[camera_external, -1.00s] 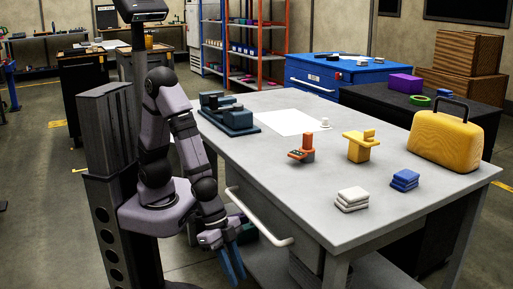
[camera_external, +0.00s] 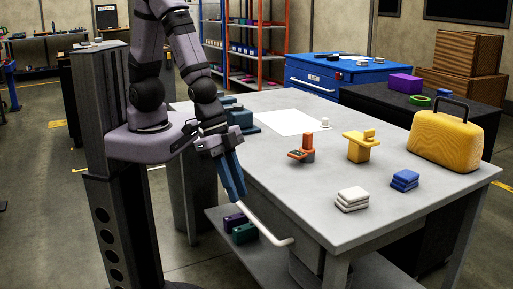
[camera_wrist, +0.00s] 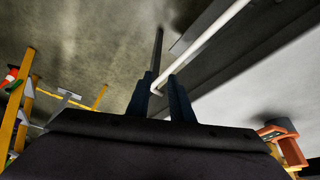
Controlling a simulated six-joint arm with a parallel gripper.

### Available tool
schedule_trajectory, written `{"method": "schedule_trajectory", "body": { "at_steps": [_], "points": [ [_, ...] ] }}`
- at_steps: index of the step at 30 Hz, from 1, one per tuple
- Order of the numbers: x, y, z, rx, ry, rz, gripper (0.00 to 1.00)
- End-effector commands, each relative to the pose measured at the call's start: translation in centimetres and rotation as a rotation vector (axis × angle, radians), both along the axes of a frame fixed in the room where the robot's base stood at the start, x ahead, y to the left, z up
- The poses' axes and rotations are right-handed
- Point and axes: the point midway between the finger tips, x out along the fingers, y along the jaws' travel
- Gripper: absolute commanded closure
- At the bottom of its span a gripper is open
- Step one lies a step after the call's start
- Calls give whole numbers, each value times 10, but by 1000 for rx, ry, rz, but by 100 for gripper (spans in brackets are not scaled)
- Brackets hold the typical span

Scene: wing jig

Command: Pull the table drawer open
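The table drawer's white bar handle (camera_external: 265,226) runs along the near-left side of the grey table, below the top. The drawer looks closed, though its front is mostly hidden under the table edge. My gripper (camera_external: 237,197), with blue fingers, points downward at the far end of the handle. In the wrist view my gripper (camera_wrist: 158,92) has its fingers apart. The handle (camera_wrist: 205,42) comes in from the upper right, and its bent end appears between the fingers. I cannot tell whether a finger touches it.
The grey tabletop (camera_external: 290,190) carries an orange tool (camera_external: 302,148), a yellow object (camera_external: 361,146), white blocks (camera_external: 352,199), blue blocks (camera_external: 405,180) and a yellow case (camera_external: 445,142). Purple and green boxes (camera_external: 243,232) sit on the lower shelf. Open floor lies left of the table.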

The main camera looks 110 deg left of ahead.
Motion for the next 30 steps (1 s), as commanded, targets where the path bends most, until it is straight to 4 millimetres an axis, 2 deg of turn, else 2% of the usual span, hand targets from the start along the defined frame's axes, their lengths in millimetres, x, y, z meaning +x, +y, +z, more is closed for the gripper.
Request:
{"method": "schedule_trajectory", "body": {
  "at_steps": [1, 9, 12, 18, 25, 26, 28, 30],
  "points": [
    [0, 8, 30, 9, 9, 16, 80],
    [-16, 51, 114, 64, 97, 112, 80],
    [-25, 67, 144, 78, 139, 147, 80],
    [-44, 87, 188, 93, 217, 197, 80],
    [-70, 101, 226, 97, 321, 228, 80],
    [-75, 101, 226, 99, 343, 223, 80],
    [-85, 98, 204, 110, 396, 193, 80],
    [-88, 95, 189, 121, 414, 166, 80]
  ]
}}
